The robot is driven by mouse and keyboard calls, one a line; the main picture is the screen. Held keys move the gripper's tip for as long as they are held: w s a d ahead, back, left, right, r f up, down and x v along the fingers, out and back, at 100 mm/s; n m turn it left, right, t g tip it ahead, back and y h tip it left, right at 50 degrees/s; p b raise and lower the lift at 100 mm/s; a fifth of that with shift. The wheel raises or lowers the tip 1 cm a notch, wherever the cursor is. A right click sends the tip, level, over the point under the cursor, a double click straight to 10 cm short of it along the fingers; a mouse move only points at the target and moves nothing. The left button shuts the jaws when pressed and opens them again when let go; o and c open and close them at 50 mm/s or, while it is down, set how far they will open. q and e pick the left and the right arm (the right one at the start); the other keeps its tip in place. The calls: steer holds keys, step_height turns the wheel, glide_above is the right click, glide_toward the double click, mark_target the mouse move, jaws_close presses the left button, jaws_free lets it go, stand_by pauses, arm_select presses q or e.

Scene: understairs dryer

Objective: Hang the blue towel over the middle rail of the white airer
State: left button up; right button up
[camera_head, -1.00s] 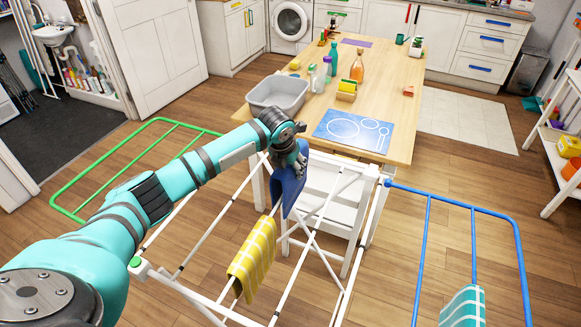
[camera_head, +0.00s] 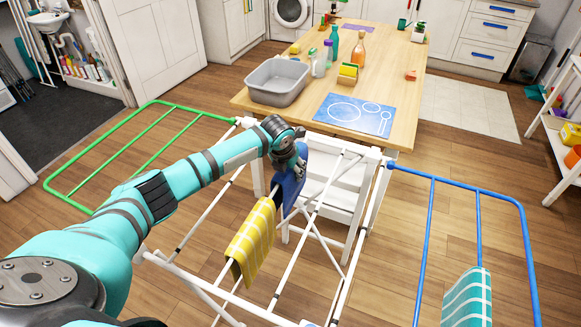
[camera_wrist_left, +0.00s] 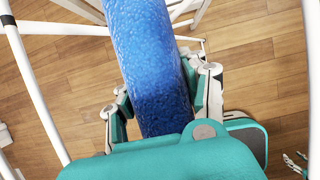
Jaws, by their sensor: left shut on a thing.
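The white airer (camera_head: 297,215) stands in front of the table, with a green wing at left and a blue wing at right. My left gripper (camera_head: 290,160) is over the airer's far end, shut on the blue towel (camera_head: 289,190). The towel hangs down from the fingers near the far end of the rail that carries a yellow checked towel (camera_head: 252,238). I cannot tell whether it touches that rail. In the left wrist view the blue towel (camera_wrist_left: 150,60) runs between the fingers of the left gripper (camera_wrist_left: 160,105). My right gripper is out of view.
A teal checked towel (camera_head: 467,297) hangs on the blue wing (camera_head: 478,225). The green wing (camera_head: 130,155) is bare. Behind the airer is a wooden table (camera_head: 400,75) with a grey basin (camera_head: 277,82), bottles and a blue mat (camera_head: 353,114). A white chair-like frame (camera_head: 335,178) stands close behind the towel.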

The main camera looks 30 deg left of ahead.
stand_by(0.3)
arm_select(q)
steer(key=o, duration=1.3)
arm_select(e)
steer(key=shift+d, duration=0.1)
arm_select(q)
steer(key=v, duration=1.2)
steer(key=shift+s, duration=0.1)
